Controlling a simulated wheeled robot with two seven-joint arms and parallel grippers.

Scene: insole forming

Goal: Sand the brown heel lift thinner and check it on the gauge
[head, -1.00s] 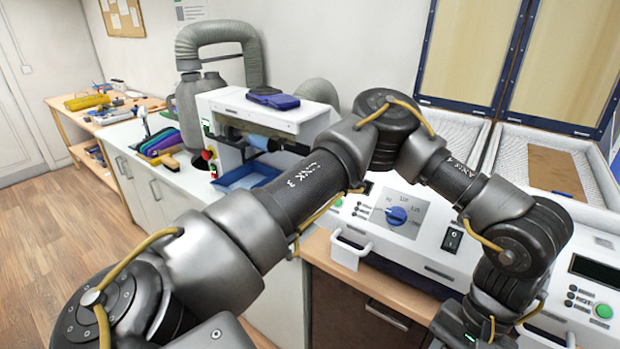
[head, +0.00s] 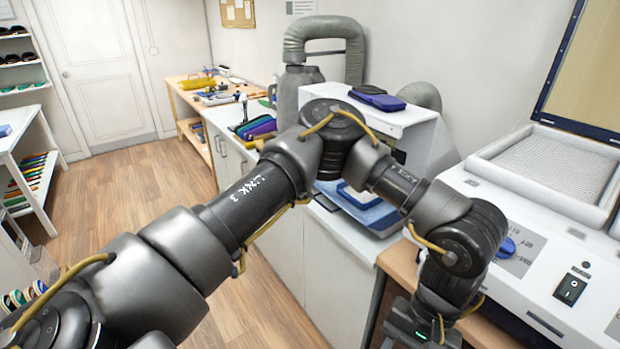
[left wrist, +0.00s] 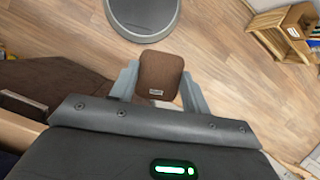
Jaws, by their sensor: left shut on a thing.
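The brown heel lift (left wrist: 161,75) shows in the left wrist view, a small rounded brown block with a pale label near its lower edge. My left gripper (left wrist: 159,85) is shut on it, one finger at each side, and holds it above the floor. In the head view my left arm reaches across the middle, and the gripper end is cut off at the bottom edge. The sanding machine (head: 425,125) stands on the white bench, partly hidden behind my arm. My right gripper is in neither view. I cannot make out the gauge.
A white press with a dial (head: 540,250) stands at the right, its blue-framed lid raised. A blue tray (head: 375,215) sits in front of the sanding machine. A wooden bench (head: 190,90) with tools is at the back. The wooden floor (head: 160,185) at the left is clear.

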